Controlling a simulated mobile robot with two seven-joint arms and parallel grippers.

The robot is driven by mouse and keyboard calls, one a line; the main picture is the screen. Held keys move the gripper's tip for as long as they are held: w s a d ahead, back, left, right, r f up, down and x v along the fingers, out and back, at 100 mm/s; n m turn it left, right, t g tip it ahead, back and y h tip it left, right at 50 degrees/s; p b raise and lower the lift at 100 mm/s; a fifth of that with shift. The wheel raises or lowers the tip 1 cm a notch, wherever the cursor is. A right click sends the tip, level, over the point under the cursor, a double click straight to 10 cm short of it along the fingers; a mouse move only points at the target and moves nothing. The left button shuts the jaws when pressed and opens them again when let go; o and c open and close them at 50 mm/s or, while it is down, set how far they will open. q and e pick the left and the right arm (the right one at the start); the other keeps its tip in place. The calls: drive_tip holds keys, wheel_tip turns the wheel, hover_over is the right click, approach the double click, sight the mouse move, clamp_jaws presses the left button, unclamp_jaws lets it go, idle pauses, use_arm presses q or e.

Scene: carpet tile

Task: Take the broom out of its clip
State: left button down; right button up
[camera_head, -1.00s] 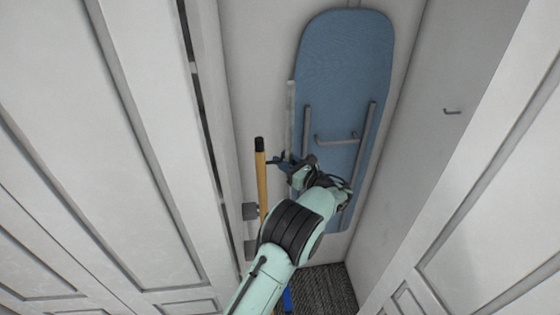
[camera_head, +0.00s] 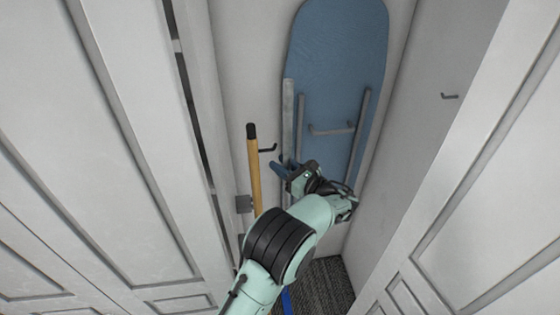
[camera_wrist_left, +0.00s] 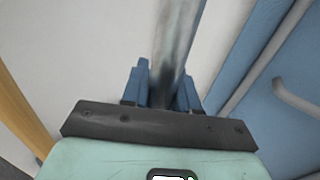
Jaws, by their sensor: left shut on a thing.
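The broom's wooden handle with a black tip (camera_head: 253,165) stands upright at the left of the alcove in the head view. Its lower part is hidden behind my arm. A yellow shaft (camera_wrist_left: 22,115), likely the same handle, shows at the left in the wrist view. My left gripper (camera_head: 286,171) is to the right of the broom, apart from it. Its blue fingers (camera_wrist_left: 162,92) are shut on a grey metal pole (camera_wrist_left: 178,45), which rises beside the ironing board (camera_head: 287,120). A small grey block (camera_head: 243,204) sits beside the broom handle; whether it is the clip, I cannot tell.
The blue ironing board (camera_head: 340,55) leans upright on the back wall. A dark hook (camera_head: 268,148) is between broom and pole, and another hook (camera_head: 450,96) is on the right wall. White doors flank both sides. Something blue (camera_head: 287,299) is low by the carpet (camera_head: 330,282).

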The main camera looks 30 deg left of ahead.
use_arm(q)
drive_tip(key=shift+s+d+b, duration=0.3)
drive_tip(key=shift+s+d, duration=0.3)
drive_tip(key=shift+s, duration=0.15)
drive_tip(key=s+d+b, duration=0.1)
drive_tip(key=s+d, duration=0.9)
drive_tip(key=s, duration=0.2)
drive_tip(key=shift+s+d, duration=0.3)
drive_tip(key=shift+d, duration=0.05)
use_arm(e)
drive_tip(key=s+f, duration=0.2)
drive_tip(key=f, duration=0.1)
drive_tip(key=shift+s, duration=0.1)
use_arm(q)
drive_tip(key=w+a, duration=0.7)
drive_tip(key=w, duration=0.1)
drive_tip(key=shift+w+a+r, duration=0.15)
drive_tip(key=shift+w+a, duration=0.05)
drive_tip(key=shift+w, duration=0.15)
use_arm(e)
drive_tip(key=shift+w+r, duration=0.2)
drive_tip(key=shift+r, duration=0.2)
